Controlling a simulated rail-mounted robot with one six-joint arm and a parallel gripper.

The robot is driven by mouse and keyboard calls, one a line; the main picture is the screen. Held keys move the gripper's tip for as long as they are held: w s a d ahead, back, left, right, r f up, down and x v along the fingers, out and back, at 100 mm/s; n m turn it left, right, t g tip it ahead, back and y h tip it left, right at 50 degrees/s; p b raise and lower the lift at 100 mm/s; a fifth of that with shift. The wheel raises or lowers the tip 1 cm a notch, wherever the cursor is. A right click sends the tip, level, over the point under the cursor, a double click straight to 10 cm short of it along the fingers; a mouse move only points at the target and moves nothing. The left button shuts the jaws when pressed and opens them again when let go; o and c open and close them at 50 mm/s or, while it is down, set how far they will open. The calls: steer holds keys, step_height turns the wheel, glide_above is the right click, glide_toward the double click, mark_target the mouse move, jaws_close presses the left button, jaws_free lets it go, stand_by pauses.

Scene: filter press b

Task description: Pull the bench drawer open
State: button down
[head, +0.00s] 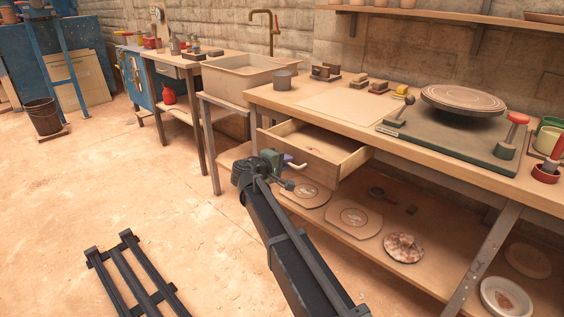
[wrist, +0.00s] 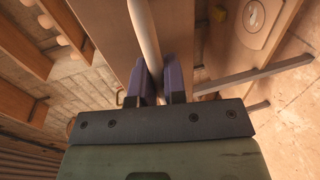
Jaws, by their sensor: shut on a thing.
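The bench drawer (head: 326,171) is a light wooden box standing out from under the workbench top, with its inside visible from above in the head view. My gripper (head: 290,161) is at the drawer's front, low and left of its middle. In the wrist view, the two purple fingers of my gripper (wrist: 158,78) are closed around a pale bar handle (wrist: 145,35). The brown drawer front (wrist: 108,28) lies beside the handle. In the head view the handle is mostly hidden by my gripper.
The workbench top (head: 310,104) carries a banding wheel (head: 463,98) and small tools. A lower shelf (head: 350,240) below the drawer holds several plates and discs. A sink (head: 248,74) stands to the left. The floor (head: 110,190) in front and left is open, with a dark slatted frame (head: 136,276) on it.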

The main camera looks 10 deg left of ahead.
steer(key=c, duration=1.2)
jaws_free()
steer(key=p+v, duration=0.2)
steer(key=v, duration=0.8)
steer(key=shift+s+a, duration=0.25)
steer(key=shift+s, duration=0.05)
